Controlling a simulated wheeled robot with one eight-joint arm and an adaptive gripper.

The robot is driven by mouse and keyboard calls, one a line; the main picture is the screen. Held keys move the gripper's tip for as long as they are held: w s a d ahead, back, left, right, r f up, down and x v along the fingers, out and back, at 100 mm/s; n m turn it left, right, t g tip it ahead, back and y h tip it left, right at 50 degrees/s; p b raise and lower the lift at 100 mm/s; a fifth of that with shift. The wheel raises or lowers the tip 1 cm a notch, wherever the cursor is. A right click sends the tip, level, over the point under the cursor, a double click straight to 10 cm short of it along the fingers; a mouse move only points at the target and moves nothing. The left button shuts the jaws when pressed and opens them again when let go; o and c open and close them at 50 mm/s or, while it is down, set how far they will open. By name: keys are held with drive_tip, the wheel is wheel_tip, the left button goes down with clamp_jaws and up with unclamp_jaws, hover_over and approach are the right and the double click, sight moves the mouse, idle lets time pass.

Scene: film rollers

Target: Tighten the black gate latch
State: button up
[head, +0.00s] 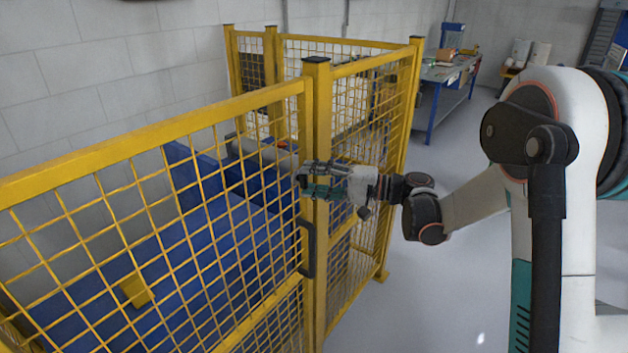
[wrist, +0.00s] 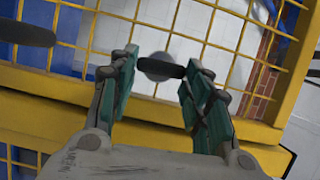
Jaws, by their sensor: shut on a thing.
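The black gate latch (wrist: 158,67) shows in the wrist view as a dark rounded knob with a flat lever, between my fingertips. The lever reaches to the right finger. My gripper (wrist: 157,75) has teal-padded fingers on either side of the latch and is shut on it. In the head view my gripper (head: 322,183) is at the yellow gate post (head: 317,110), above the black pull handle (head: 307,248). There the fingers largely hide the latch, and I cannot tell how far it is turned.
Yellow mesh fence panels (head: 150,130) run left and back from the post. Blue machinery (head: 215,235) stands behind the mesh. A workbench (head: 445,75) is at the back right. The grey floor (head: 440,280) right of the fence is clear.

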drive_tip(key=o, duration=1.1)
drive_tip(key=shift+c, duration=0.2)
drive_tip(key=shift+d, duration=0.15)
drive_tip(key=v, duration=1.1)
drive_tip(key=shift+s+d, duration=0.2)
drive_tip(key=shift+d, duration=0.2)
